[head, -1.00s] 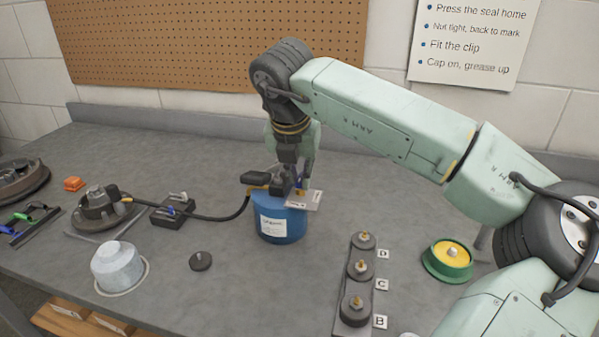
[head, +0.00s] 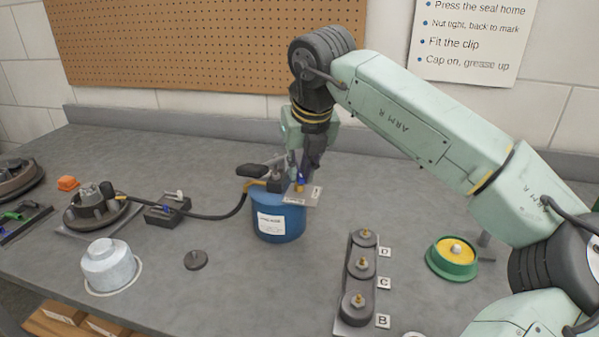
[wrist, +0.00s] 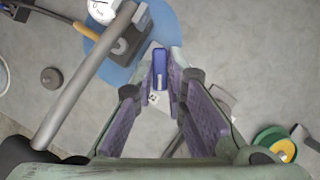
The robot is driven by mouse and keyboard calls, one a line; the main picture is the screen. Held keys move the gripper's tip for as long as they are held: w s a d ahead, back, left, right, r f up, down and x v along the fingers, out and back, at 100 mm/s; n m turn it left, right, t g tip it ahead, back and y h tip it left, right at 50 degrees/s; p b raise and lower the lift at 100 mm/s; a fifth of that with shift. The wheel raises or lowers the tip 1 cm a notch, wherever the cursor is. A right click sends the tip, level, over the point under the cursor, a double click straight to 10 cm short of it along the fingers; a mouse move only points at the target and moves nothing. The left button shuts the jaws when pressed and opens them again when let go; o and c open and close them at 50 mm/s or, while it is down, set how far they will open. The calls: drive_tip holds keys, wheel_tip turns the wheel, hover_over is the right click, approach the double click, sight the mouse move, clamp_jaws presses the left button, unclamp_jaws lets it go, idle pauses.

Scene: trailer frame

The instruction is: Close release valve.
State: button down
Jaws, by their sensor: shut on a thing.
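The release valve is a small blue lever (head: 300,179) on a brass fitting (head: 299,188), at the right side of the pump head (head: 277,181) on top of a blue grease bucket (head: 278,226). My gripper (head: 303,171) comes down from above and is shut on the blue lever. In the wrist view the lever (wrist: 160,74) shows between my two fingertips (wrist: 161,78), with its far end in sight. The finger pads hide part of the lever and the fitting under it. I cannot tell the valve's exact angle.
A black hose (head: 215,215) runs left from the pump to a hub (head: 95,205). A valve block (head: 167,209), a grey cap (head: 195,259) and a metal cup (head: 107,265) lie left. The bench behind the bucket is clear.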

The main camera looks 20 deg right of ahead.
drive_tip(key=n, duration=0.2)
drive_tip(key=n+y, duration=0.1)
drive_tip(key=n, duration=0.1)
drive_tip(key=n+y+p, duration=0.1)
drive_tip(key=n, duration=0.1)
drive_tip(key=shift+w+d+r+n+g, duration=0.1)
drive_tip(key=shift+d+r+n+g, duration=0.05)
drive_tip(key=shift+d+n+g, duration=0.15)
drive_tip(key=n+y+p, duration=0.1)
drive_tip(key=n, duration=0.1)
drive_tip(key=n+g+y+p, duration=0.1)
drive_tip(key=n, duration=0.1)
drive_tip(key=shift+w+d+n, duration=0.1)
drive_tip(key=shift+w+n, duration=0.05)
drive_tip(key=shift+n, duration=0.25)
drive_tip(key=c, duration=1.6)
unclamp_jaws()
drive_tip(key=shift+g, duration=0.3)
drive_tip(key=v, duration=1.1)
drive_tip(key=shift+r, duration=0.3)
drive_tip(key=shift+d, duration=0.1)
